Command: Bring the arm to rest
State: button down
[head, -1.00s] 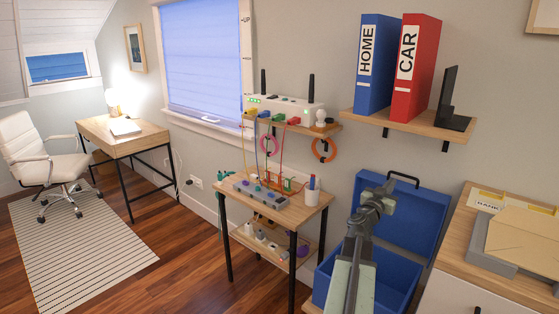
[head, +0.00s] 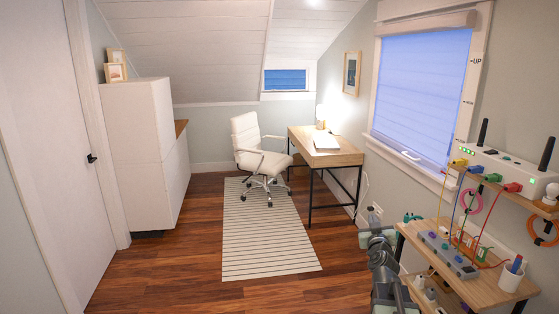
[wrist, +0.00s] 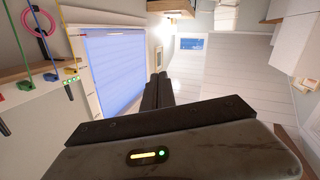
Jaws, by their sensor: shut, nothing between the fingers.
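My arm (head: 384,270) is folded up at the lower right of the head view, in front of the small shelf table's left edge. In the wrist view my gripper (wrist: 159,80) shows its two dark fingers side by side, pressed together with nothing between them. It is in free air, and the wrist view is tilted nearly upside down, with the window blind and ceiling beyond the fingers. In the head view the fingertips are too small to make out.
The small table (head: 487,291) with a power strip (head: 448,253) and pen cup (head: 511,276) stands close on the right. A desk (head: 338,156), white chair (head: 258,155) and striped rug (head: 262,225) are farther back. A white cabinet (head: 140,150) stands left. The wood floor between is open.

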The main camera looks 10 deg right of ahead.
jog(key=s+a+f+n+g+y+p, duration=0.1)
jog(key=a+f+n+g+y, duration=0.15)
jog(key=a, duration=0.65)
jog(key=s+a+f+n+g+y+p, duration=0.1)
jog(key=a+f+g+y, duration=0.2)
jog(key=a, duration=0.7)
jog(key=s+a+f+n+g+y, duration=0.1)
jog(key=s+a+f+n+y, duration=0.15)
jog(key=a+f, duration=0.45)
jog(key=s+f+m+g+h, duration=0.1)
jog(key=s+f+g, duration=0.1)
jog(key=s, duration=0.4)
jog(key=s+f+m+g+h, duration=0.1)
jog(key=s+f+m+g, duration=0.1)
jog(key=s+g, duration=0.3)
jog(key=s+d+f+m+g, duration=0.1)
jog(key=s+f+m+g, duration=0.1)
jog(key=s, duration=0.6)
jog(key=shift+f+g+h, duration=0.4)
jog(key=shift+f+g, duration=0.25)
jog(key=shift+f, duration=0.05)
jog(key=shift+d, duration=0.15)
